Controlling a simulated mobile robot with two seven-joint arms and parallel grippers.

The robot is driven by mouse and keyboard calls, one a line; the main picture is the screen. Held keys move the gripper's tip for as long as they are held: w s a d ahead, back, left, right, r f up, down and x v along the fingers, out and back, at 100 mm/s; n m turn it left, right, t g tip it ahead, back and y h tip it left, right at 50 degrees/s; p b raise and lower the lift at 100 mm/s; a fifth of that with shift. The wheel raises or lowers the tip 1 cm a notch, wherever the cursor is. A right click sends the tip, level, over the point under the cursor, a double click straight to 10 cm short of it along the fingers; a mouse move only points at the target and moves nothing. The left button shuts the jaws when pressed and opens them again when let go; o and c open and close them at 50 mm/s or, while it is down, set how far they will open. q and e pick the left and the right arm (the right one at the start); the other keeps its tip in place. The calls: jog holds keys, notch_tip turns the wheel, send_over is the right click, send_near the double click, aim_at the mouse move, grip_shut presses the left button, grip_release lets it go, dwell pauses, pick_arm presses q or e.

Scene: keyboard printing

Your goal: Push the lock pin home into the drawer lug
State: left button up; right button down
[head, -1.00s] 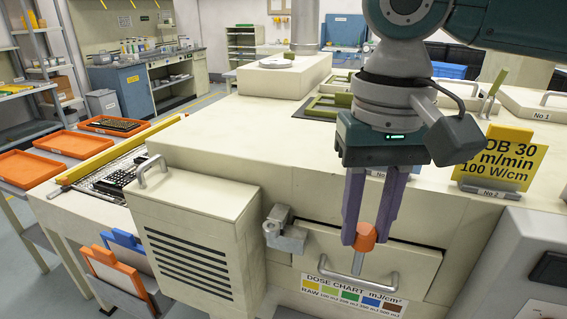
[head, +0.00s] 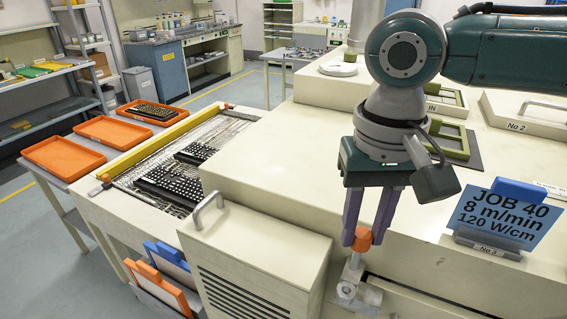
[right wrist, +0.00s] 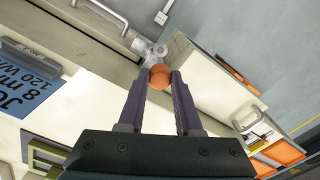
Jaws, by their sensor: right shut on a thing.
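The lock pin (head: 362,240) has an orange head and a thin grey shaft. My right gripper (head: 361,236) is shut on the orange head, with its purple fingers on both sides. The grey metal drawer lug (head: 360,291) is on the machine's front, right below the pin. The shaft's lower end meets the lug in the head view; I cannot tell how deep it sits. The right wrist view shows the orange head (right wrist: 160,76) between the fingertips (right wrist: 159,78), with the lug (right wrist: 149,49) just beyond it. My left gripper is not in view.
A louvred cream box (head: 255,265) with a handle stands left of the lug. A blue job sign (head: 507,222) stands to the right on the machine top. A conveyor with keyboards (head: 183,170) and orange trays (head: 65,155) lies at the left.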

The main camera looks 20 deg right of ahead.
aim_at(353, 269)
jog(key=shift+r+p, duration=0.25)
jog(key=shift+p, duration=0.15)
jog(key=shift+f+b, duration=1.5)
jog(key=shift+f, duration=1.2)
jog(key=shift+r+p, duration=0.1)
jog(key=shift+p, duration=0.25)
